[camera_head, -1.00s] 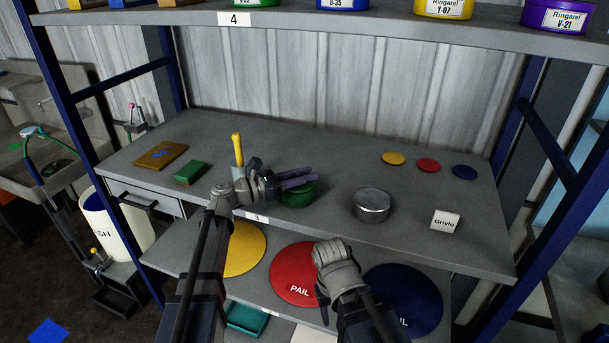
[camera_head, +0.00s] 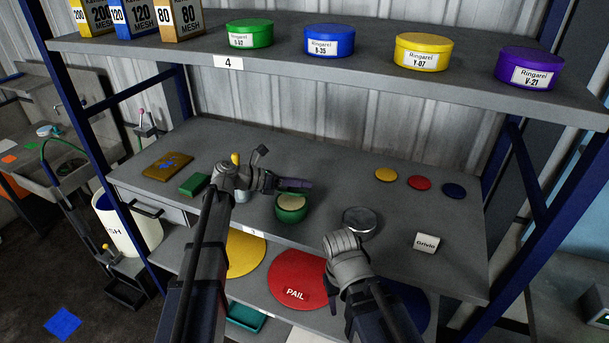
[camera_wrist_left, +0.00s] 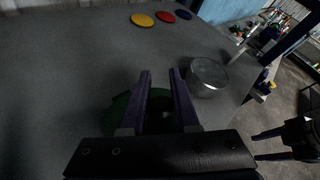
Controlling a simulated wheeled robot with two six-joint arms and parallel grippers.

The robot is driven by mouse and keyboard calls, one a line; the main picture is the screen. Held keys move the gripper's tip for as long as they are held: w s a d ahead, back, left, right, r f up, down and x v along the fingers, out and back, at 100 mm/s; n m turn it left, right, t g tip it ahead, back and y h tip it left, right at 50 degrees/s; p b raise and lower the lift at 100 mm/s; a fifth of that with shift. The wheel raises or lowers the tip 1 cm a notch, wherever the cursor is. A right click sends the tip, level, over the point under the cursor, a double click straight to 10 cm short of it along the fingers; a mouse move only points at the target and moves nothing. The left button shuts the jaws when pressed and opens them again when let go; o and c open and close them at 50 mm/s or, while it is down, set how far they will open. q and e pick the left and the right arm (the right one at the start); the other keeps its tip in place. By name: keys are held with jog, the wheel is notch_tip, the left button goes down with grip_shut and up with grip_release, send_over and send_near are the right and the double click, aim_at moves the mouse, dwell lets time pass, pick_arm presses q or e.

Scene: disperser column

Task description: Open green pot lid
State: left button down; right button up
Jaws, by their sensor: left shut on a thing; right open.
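The green pot (camera_head: 291,214) stands upright on the middle shelf in the head view. Its top is open and shows a pale content. My left gripper (camera_head: 300,184) is just above the pot's far side, shut on the green lid, which its fingers largely hide. In the left wrist view a dark green round shape (camera_wrist_left: 118,108) shows beside and behind the fingers, mostly covered by the gripper body. My right gripper (camera_wrist_left: 262,145) is open and empty at the right of the wrist view, in front of the shelf; in the head view its fingers are mostly hidden.
A round metal tin (camera_head: 361,221) stands right of the pot, partly behind my right arm. A Grivlo label block (camera_head: 426,243) and yellow (camera_head: 386,174), red (camera_head: 420,183) and blue (camera_head: 454,191) discs lie further right. A green block (camera_head: 195,184) lies left. Bare shelf surrounds the pot.

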pick_arm(q)
jog(key=w+n+g+p, duration=0.1)
jog(key=p, duration=0.1)
jog(key=w+r+g+y+p, duration=0.1)
jog(key=p, duration=0.1)
jog(key=shift+w+d+r+n+y, duration=0.2)
jog(key=shift+d+r+n+y, duration=0.1)
jog(key=shift+d+n, duration=0.1)
jog(key=shift+w+d+f+n+g+y+p, duration=0.25)
jog(key=shift+w+n+g+y+p, duration=0.35)
jog(key=shift+g, duration=0.55)
jog(key=shift+w+d+f+n+g+y+p, duration=0.2)
jog(key=shift+w+f+n+g+y+p, duration=0.15)
jog(key=shift+w+n+g, duration=0.65)
jog(key=shift+w+d+f+n+g+y+p, duration=0.2)
jog(key=shift+w+d+n+g+y+p, duration=0.3)
jog(key=shift+g, duration=0.85)
jog(key=shift+w+a, duration=0.1)
jog(key=shift+a, duration=0.1)
jog(key=c, duration=0.7)
grip_release()
jog(key=shift+o, duration=0.2)
jog(key=shift+w, duration=0.1)
